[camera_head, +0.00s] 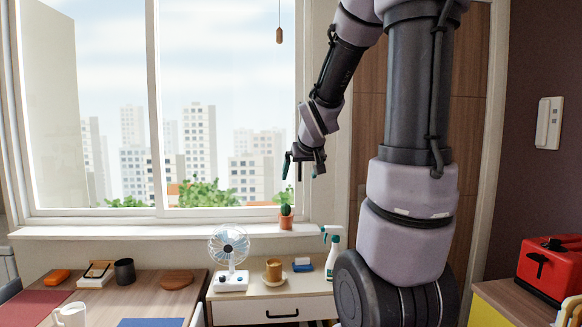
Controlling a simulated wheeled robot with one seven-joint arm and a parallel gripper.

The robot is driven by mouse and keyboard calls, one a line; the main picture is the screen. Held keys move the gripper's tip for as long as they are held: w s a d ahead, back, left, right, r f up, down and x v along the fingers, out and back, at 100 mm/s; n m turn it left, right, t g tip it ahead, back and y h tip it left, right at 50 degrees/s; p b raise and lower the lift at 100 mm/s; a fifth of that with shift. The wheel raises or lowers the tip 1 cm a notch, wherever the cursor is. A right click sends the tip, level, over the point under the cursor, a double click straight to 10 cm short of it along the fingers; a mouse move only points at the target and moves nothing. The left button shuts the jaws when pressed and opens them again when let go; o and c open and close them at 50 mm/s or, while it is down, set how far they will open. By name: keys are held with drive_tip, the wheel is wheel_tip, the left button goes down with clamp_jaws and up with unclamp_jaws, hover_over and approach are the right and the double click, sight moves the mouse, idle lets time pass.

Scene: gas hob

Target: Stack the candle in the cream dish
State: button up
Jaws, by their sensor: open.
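My gripper (304,166) hangs in the air in front of the window, fingers pointing down, open and empty. It is well above the drawer cabinet and touches nothing. A small brown cylinder (274,268) stands upright on the cabinet top; it may be the candle or a cup, too small to tell. A pale round dish (284,281), possibly the cream dish, lies under or just in front of it. I cannot tell if the cylinder rests in the dish. No other clear candle shows.
A fan (229,258) stands left of the cylinder; a blue block (302,265) and spray bottle (332,254) stand right. A potted cactus (286,217) is on the sill. The left table holds a dark cup (124,271), white mug (71,315) and wooden board (177,281).

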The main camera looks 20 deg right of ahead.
drive_tip(key=s+a+r+y, duration=0.1)
drive_tip(key=s+a+r, duration=0.1)
drive_tip(key=s+a, duration=0.2)
drive_tip(key=s+a+r+m+g+y, duration=0.1)
drive_tip(key=s+a, duration=0.3)
drive_tip(key=s, duration=0.6)
drive_tip(key=s+a+r+m+g+y, duration=0.1)
drive_tip(key=s+a+r+y, duration=0.1)
drive_tip(key=s+a, duration=0.2)
drive_tip(key=s, duration=0.3)
drive_tip(key=shift+a+r, duration=0.15)
drive_tip(key=shift+r, duration=0.2)
drive_tip(key=shift+s, duration=0.1)
